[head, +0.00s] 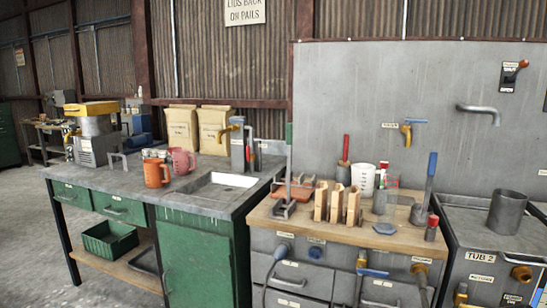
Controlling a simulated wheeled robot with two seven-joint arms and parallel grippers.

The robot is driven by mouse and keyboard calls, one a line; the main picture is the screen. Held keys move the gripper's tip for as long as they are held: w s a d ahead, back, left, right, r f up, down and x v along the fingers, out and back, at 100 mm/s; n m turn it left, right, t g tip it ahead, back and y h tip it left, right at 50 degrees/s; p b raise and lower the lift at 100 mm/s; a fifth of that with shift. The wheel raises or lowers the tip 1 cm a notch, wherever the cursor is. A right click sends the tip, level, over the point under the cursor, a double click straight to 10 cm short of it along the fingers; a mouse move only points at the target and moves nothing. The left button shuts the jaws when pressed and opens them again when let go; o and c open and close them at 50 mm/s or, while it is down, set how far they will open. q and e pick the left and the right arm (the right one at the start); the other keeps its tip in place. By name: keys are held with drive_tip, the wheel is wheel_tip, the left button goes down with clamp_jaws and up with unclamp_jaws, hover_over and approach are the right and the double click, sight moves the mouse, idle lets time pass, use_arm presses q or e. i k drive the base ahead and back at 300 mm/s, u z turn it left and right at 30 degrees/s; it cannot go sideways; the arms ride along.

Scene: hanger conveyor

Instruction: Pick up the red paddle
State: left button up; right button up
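A tool with a red upright handle (346,148) stands at the back of the wooden-topped bench, behind the wooden blocks. It looks like the red paddle, but its lower end is partly hidden and I cannot tell its full shape. A similar tool with a blue upper handle (432,165) leans slightly at the bench's right side. Neither of my grippers shows in the head view.
Wooden blocks (337,204), a white measuring jug (363,179) and a tall post with a green top (289,140) crowd the wooden bench top (350,232).

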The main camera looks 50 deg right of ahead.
sight(344, 162)
drive_tip(key=z, duration=0.2)
drive_tip(key=i, duration=1.2)
drive_tip(key=z, duration=0.65)
